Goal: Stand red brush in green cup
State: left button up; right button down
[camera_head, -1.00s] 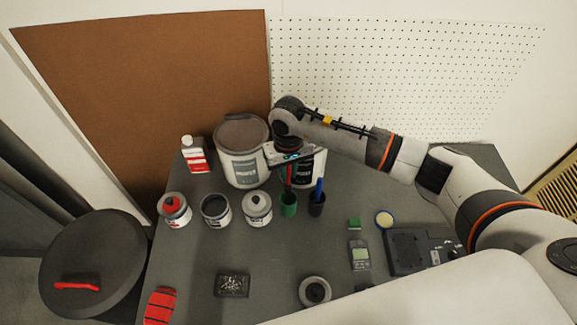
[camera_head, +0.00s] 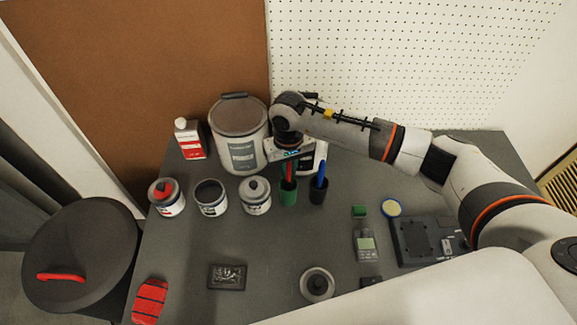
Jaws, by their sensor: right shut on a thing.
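The green cup (camera_head: 288,193) stands upright on the dark table, towards the back middle. The red brush (camera_head: 289,171) stands in its mouth, its upper end at my right gripper (camera_head: 288,162). My right gripper points down above the cup and is shut on the red brush; its fingers are small and partly hidden. The lower end of the brush is hidden by the cup wall. A black cup (camera_head: 318,194) with a blue brush (camera_head: 321,174) stands close to the right of the green cup. My left gripper is not in view.
A large paint bucket (camera_head: 240,140) and a red-and-white bottle (camera_head: 190,139) stand behind to the left. Several small cans, one of them grey (camera_head: 256,197), stand left of the cups. A meter (camera_head: 366,244) and a black device (camera_head: 425,240) lie at right.

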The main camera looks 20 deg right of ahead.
jog(key=c, duration=1.3)
grip_release()
notch_tip(320, 180, up, 12)
jog(key=shift+r+b, duration=0.1)
jog(key=shift+b, duration=1)
jog(key=shift+s, duration=0.1)
